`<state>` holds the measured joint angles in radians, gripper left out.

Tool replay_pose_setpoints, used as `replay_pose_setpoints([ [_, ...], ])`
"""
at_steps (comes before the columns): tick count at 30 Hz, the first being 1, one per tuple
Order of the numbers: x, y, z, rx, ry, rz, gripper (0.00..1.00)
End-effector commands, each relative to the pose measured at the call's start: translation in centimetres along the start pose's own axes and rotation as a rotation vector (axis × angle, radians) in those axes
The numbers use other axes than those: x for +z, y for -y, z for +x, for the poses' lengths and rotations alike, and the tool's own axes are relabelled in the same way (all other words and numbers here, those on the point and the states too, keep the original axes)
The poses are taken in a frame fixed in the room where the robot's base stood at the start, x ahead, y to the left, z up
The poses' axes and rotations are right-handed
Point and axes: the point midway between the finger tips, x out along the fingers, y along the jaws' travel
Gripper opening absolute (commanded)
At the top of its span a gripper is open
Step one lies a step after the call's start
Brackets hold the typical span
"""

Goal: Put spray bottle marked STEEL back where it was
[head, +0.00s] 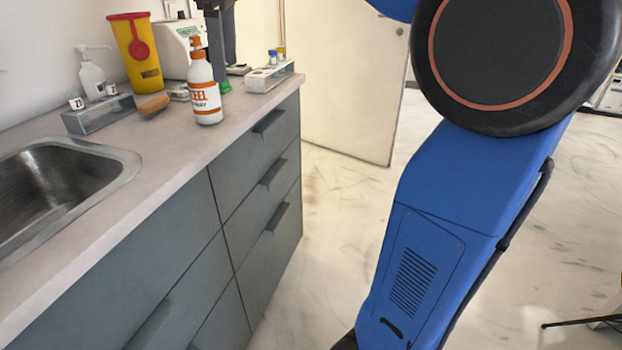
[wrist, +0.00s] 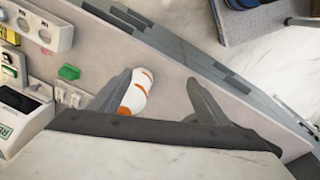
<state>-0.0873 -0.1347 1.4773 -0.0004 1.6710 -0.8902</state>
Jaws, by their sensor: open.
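The spray bottle (head: 206,98) is white with orange bands and an orange top. Its label shows letters ending in "EEL" and "RAY". It stands upright on the counter, near the front edge. In the wrist view, the bottle (wrist: 137,93) shows from above between my fingers, close against the left one, which hides part of it. I cannot tell whether they touch. My gripper (wrist: 160,84) is open, with a wide gap between the bottle and the right finger. In the head view, a dark upright part behind the bottle top appears to be my gripper.
On the counter (head: 150,160), a grey rack (head: 268,80) is right of the bottle. A brown piece (head: 154,106), another rack (head: 98,117), a pump bottle (head: 91,75) and a yellow bin (head: 138,55) are left. A sink (head: 60,190) is nearer. A green item (wrist: 68,72) lies close by.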

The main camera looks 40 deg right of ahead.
Motion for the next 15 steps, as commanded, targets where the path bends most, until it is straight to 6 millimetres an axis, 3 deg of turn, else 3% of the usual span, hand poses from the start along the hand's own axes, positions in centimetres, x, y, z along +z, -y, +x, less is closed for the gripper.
replay_pose_setpoints([
  [8,6.1,5.9,6.2,0.062,-0.058,0.286,0.70],
  [15,11.1,11.2,13.1,0.104,-0.120,0.532,0.70],
])
